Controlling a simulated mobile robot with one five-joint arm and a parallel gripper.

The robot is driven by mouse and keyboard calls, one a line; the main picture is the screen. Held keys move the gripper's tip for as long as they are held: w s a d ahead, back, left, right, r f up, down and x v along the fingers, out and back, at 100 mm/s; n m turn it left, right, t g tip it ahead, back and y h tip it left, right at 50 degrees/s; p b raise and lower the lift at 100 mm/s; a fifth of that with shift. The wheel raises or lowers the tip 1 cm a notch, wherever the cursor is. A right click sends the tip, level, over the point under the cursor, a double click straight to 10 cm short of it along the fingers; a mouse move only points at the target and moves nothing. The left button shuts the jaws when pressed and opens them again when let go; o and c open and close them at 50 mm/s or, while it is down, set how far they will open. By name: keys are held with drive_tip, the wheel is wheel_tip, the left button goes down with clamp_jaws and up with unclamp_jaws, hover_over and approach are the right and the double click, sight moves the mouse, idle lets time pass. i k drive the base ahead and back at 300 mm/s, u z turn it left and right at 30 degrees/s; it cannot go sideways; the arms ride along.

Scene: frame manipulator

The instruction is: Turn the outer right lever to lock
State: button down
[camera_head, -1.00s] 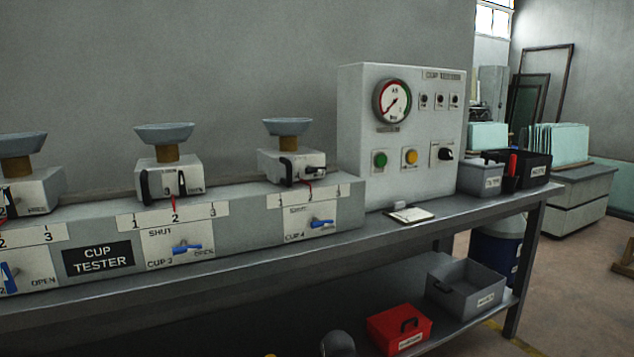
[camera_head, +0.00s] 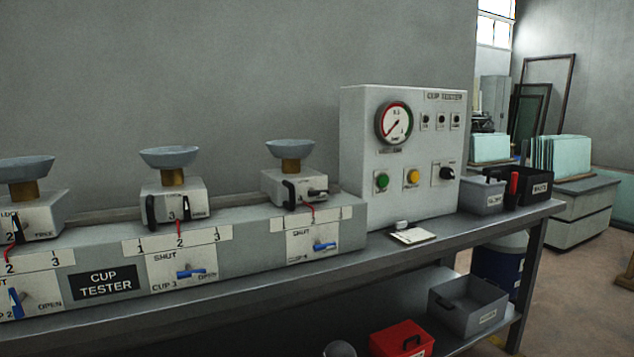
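The rightmost cup unit (camera_head: 272,184) stands on the grey bench housing with a grey cup (camera_head: 290,148) on top. A small black lever (camera_head: 318,191) at the right of its front lies about level. A larger black handle (camera_head: 288,196) stands upright at the left of that front. The unit's lettering is too small to read. The middle unit (camera_head: 197,192) has a similar black lever (camera_head: 186,206), standing upright. The left unit (camera_head: 45,218) is cut by the picture edge; its lever (camera_head: 17,229) stands nearly upright. My gripper is not in view.
Blue valve levers (camera_head: 325,246) sit on the housing front below the units. A control cabinet (camera_head: 355,160) with a gauge stands close to the right unit. A notepad (camera_head: 413,236) and a grey bin (camera_head: 481,197) lie further right. The air before the units is clear.

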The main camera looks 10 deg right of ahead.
sight(312, 192)
drive_tip(key=u, duration=1.3)
drive_tip(key=k, duration=1.15)
drive_tip(key=u, duration=0.5)
drive_tip(key=i, duration=1)
drive_tip(key=u, duration=0.05)
